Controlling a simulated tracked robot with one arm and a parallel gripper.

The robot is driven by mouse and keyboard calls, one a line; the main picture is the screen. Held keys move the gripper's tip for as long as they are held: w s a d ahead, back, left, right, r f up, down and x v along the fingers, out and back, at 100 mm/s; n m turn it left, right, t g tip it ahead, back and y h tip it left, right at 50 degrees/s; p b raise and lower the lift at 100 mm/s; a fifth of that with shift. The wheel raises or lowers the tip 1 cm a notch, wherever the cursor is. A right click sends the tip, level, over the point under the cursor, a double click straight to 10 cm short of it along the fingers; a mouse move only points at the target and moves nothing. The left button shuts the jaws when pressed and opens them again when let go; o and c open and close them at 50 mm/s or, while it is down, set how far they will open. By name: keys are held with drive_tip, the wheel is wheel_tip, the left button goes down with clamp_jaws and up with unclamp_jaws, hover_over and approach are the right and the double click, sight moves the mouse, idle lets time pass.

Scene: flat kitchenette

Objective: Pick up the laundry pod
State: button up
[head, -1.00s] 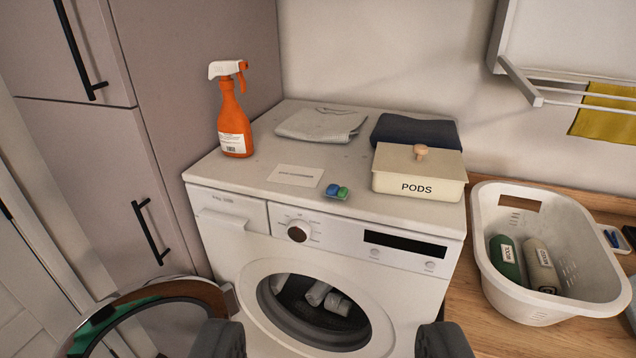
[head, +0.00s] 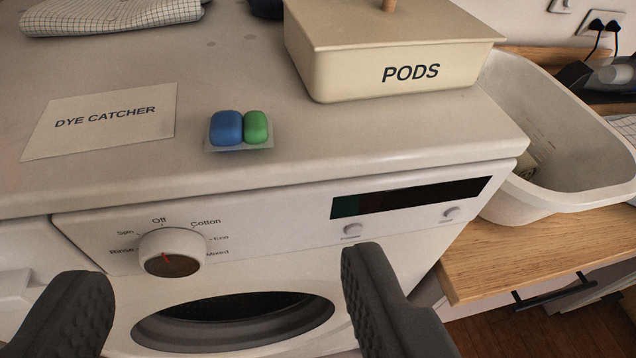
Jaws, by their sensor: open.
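The laundry pod (head: 240,129) is blue on its left half and green on its right, with a pale clear edge around it. It lies on top of the white washing machine (head: 330,155), near the front edge. My gripper (head: 225,300) shows at the bottom of the head view with its two dark fingers wide apart. Nothing is between the fingers. The pod appears above the gap between them in the picture, apart from both fingers. No part of the pod is hidden.
A cream box marked PODS (head: 400,70) stands right of and behind the pod. A DYE CATCHER sheet (head: 103,119) lies to its left. A folded light cloth (head: 110,14) is at the back left. A white basket (head: 560,130) stands on the wooden counter (head: 540,245) at right.

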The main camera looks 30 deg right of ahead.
drive_tip(key=b, duration=0.1)
approach(238, 137)
drive_tip(key=w+d+f, duration=0.1)
drive_tip(key=shift+x, duration=1.05)
drive_tip(key=shift+a+x, duration=0.1)
drive_tip(key=shift+x, duration=1.15)
drive_tip(key=shift+a+x, duration=0.15)
drive_tip(key=shift+x, duration=1.15)
drive_tip(key=shift+w+r, duration=0.15)
drive_tip(key=shift+r, duration=0.05)
drive_tip(key=c, duration=0.8)
